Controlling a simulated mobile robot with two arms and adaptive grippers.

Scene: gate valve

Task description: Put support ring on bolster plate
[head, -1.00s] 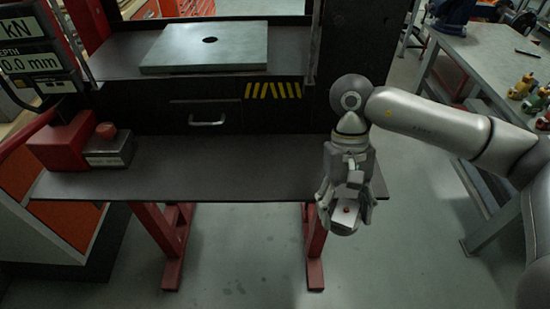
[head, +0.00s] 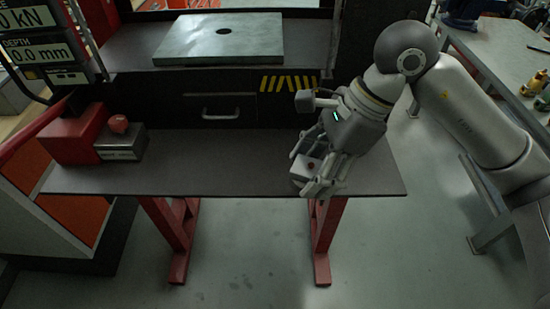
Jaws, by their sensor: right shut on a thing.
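The bolster plate (head: 188,45), a flat grey slab with a dark round hole, lies on the press bed at the upper middle. My right gripper (head: 318,183) is shut on a pale grey piece (head: 304,168), which I take for the support ring. The fingers hide most of it, so its round shape does not show clearly. The gripper is tilted, fingers pointing down and left, over the right part of the dark front shelf. It is apart from the plate, to its right and nearer to me. My left gripper is out of view.
The dark front shelf (head: 220,175) is mostly bare. A red block (head: 72,138) and a grey box with a red button (head: 120,147) stand at its left. A drawer handle (head: 221,115) juts below the bed. A workbench (head: 505,50) stands at the right.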

